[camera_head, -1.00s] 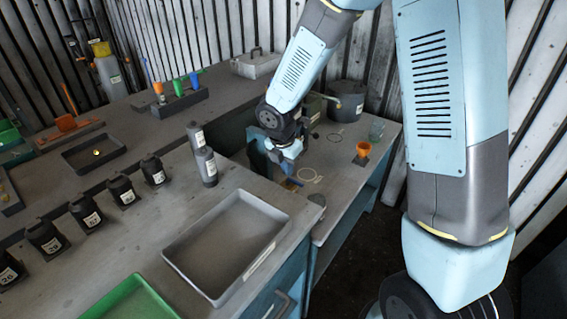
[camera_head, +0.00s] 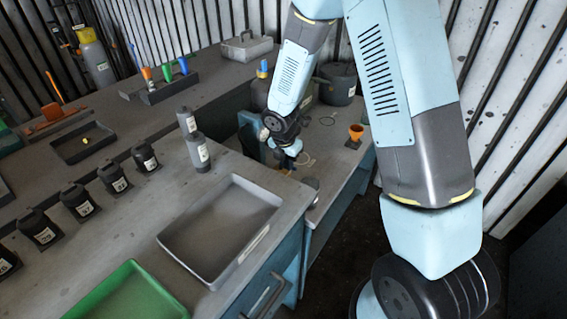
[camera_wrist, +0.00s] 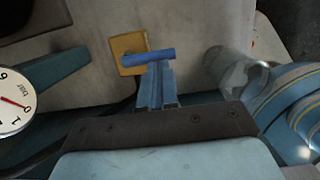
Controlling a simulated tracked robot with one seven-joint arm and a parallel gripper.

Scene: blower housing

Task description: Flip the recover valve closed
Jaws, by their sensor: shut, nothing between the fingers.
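In the wrist view a blue lever (camera_wrist: 148,57) lies nearly level across a yellow square plate (camera_wrist: 128,45) on a grey surface. I take it for the recover valve's handle; no label on it is legible. My gripper (camera_wrist: 158,70) is shut and empty, its fingertips at the lever's lower edge. I cannot tell whether they touch it. In the head view my gripper (camera_head: 284,168) is low beside the bench, at the gap before the lower shelf; the lever is not clearly visible there.
In the wrist view a dial gauge (camera_wrist: 12,103) is at left and a blue striped curved part (camera_wrist: 290,98) at right. In the head view a grey tray (camera_head: 222,228), green tray (camera_head: 130,295), grey bottles (camera_head: 197,150) and an orange funnel (camera_head: 356,132) stand around.

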